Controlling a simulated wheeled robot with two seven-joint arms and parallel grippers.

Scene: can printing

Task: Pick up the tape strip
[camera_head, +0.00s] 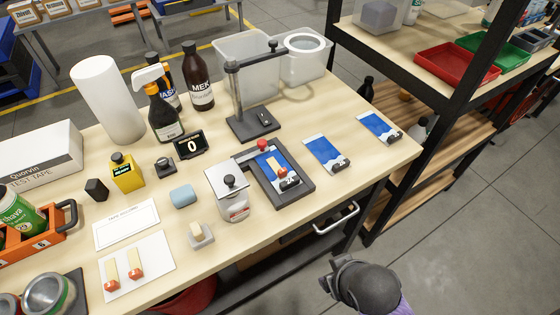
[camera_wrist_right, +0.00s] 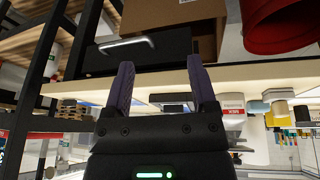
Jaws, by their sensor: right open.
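Two pale tape strips with red tabs, a left one (camera_head: 112,272) and a right one (camera_head: 134,264), lie on a white card (camera_head: 155,277) at the table's front left. Another pale strip (camera_head: 272,166) lies on a blue-and-white sheet in a dark frame (camera_head: 297,190). My right arm shows at the bottom of the head view, in front of the table; its fingertips are not clear there. In the right wrist view, which looks upside down, my right gripper (camera_wrist_right: 158,90) is open and empty near the table's front edge. My left gripper is not in view.
The table edge (camera_wrist_right: 250,75) and a drawer handle (camera_head: 336,218) are close to my right gripper. A white jar (camera_head: 229,192), an orange can carrier (camera_head: 35,240) and several bottles stand on the table. Two blue-and-white sheets lie at the right. A shelf rack (camera_head: 405,80) stands right.

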